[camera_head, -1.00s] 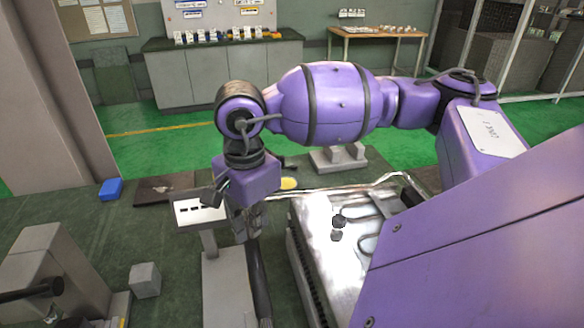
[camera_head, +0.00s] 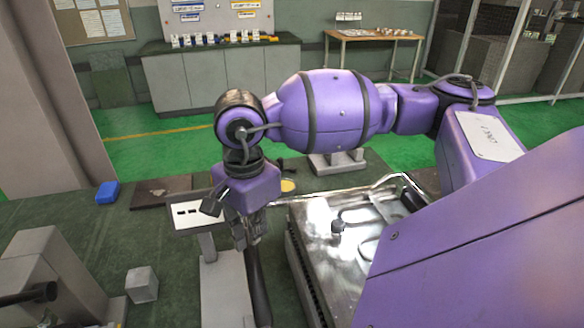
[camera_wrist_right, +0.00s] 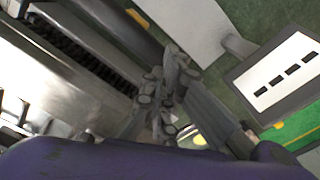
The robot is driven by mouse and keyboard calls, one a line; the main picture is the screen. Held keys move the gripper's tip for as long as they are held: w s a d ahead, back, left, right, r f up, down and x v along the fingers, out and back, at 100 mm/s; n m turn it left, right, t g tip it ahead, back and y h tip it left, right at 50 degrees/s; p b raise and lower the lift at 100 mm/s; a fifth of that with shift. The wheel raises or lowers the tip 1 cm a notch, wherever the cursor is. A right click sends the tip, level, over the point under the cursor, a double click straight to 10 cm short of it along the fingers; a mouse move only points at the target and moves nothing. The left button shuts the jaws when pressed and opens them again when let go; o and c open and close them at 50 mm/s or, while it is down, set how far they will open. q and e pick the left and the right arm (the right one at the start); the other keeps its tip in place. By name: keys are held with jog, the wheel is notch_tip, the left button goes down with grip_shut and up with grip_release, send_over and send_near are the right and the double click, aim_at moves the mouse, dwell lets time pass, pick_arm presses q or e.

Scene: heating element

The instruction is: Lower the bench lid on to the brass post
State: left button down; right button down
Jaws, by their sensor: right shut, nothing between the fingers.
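My right gripper (camera_head: 247,236) points down, shut and empty, at the left side of the shiny metal bench unit (camera_head: 322,258). In the right wrist view its closed fingers (camera_wrist_right: 163,100) are in the middle, with metal surfaces to their left. A dark knob (camera_head: 338,226) stands over the unit's reflective top, and a bent tube or rod shows to its right. I cannot tell which part is the lid. A small yellow disc (camera_head: 288,185) lies behind the gripper; I cannot make out a brass post for certain. My left gripper is not in view.
A white slotted panel (camera_head: 186,213) on a stand is left of the gripper. My right arm hides part of the unit's right side.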

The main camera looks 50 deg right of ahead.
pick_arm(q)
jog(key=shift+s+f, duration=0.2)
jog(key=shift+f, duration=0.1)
pick_arm(e)
jog(key=shift+s+f, duration=0.1)
jog(key=shift+f, duration=0.3)
jog(key=shift+r, duration=0.1)
